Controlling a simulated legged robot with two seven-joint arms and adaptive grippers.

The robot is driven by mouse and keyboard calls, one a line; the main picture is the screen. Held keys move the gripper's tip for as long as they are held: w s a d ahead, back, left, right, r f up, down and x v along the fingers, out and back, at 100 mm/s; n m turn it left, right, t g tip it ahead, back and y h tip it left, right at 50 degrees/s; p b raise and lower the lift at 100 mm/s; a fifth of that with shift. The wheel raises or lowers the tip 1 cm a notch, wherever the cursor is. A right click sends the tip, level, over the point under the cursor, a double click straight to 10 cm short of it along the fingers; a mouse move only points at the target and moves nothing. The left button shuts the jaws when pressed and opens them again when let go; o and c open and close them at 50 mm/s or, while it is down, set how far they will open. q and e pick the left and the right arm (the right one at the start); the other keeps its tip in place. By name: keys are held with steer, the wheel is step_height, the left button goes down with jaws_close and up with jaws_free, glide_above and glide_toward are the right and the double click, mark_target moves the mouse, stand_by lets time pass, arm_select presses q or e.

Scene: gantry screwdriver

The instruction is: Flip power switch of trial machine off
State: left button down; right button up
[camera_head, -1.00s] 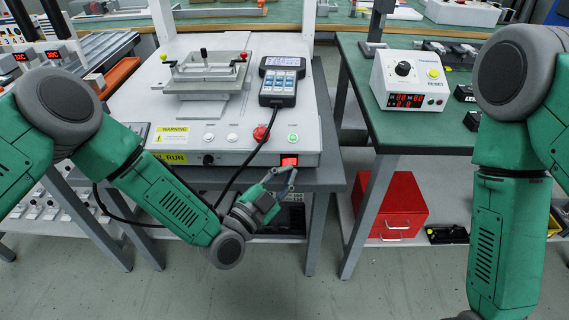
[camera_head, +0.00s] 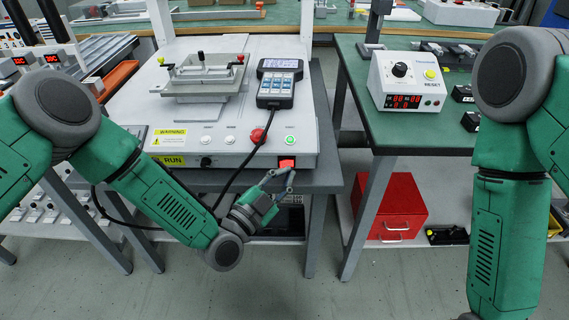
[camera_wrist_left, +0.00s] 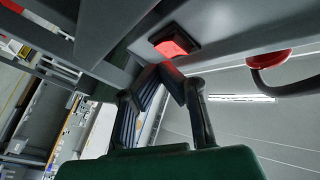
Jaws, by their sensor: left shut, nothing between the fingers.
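The trial machine (camera_head: 225,115) stands on a grey table in the head view. Its red power switch (camera_head: 287,163) is at the lower right of the front panel, and it also shows in the left wrist view (camera_wrist_left: 174,46) in a dark frame. My left gripper (camera_head: 290,175) is shut and empty, with its fingertips just below the switch. In the left wrist view, its fingertips (camera_wrist_left: 165,72) are close to the switch's edge; I cannot tell whether they touch. My right arm is at the right, its gripper out of view.
A pendant (camera_head: 278,84) lies on the machine, its black cable hanging down in front near my left gripper. A red stop button (camera_head: 257,135) and a green button (camera_head: 290,140) are above the switch. A green-topped table (camera_head: 440,130) and a red cabinet (camera_head: 392,207) stand at the right.

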arm_select(q)
steer(key=shift+a, duration=0.45)
arm_select(e)
steer(key=shift+a+r, duration=0.1)
steer(key=shift+a, duration=0.25)
arm_select(q)
steer(key=shift+w+d+r, duration=0.1)
steer(key=shift+w+d, duration=0.3)
steer(key=shift+d, duration=0.1)
arm_select(e)
steer(key=shift+d, duration=0.25)
arm_select(q)
steer(key=shift+a, duration=0.25)
arm_select(e)
steer(key=shift+a, duration=0.15)
arm_select(q)
steer(key=shift+w+d, duration=0.1)
steer(key=shift+w, duration=0.3)
steer(key=shift+s+a+p, duration=0.2)
steer(key=shift+s+p, duration=0.15)
steer(key=shift+s, duration=0.35)
arm_select(e)
steer(key=shift+r, duration=0.3)
